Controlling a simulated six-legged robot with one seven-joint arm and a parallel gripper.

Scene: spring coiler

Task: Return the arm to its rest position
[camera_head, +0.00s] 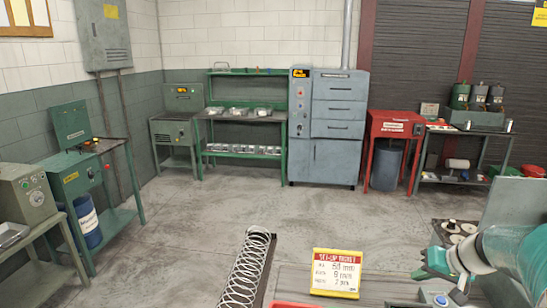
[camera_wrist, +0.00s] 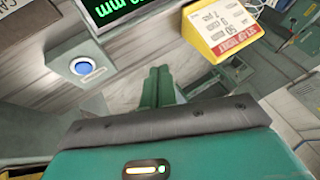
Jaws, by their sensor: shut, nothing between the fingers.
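My gripper (camera_head: 424,272) shows at the lower right of the head view, on the end of my teal and white arm. In the wrist view its two green fingers (camera_wrist: 158,86) lie side by side, shut, with nothing held between them. They point over a grey surface. The arm is extended in from the right edge of the head view, near the bench front. Part of the gripper is hard to make out in the head view.
A yellow-framed set-up ticket (camera_head: 336,272) stands left of my gripper; a long wire spring (camera_head: 247,268) lies further left. The wrist view shows a blue button box (camera_wrist: 82,67) and a green-digit display (camera_wrist: 112,12). The mid-room floor (camera_head: 270,212) is clear.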

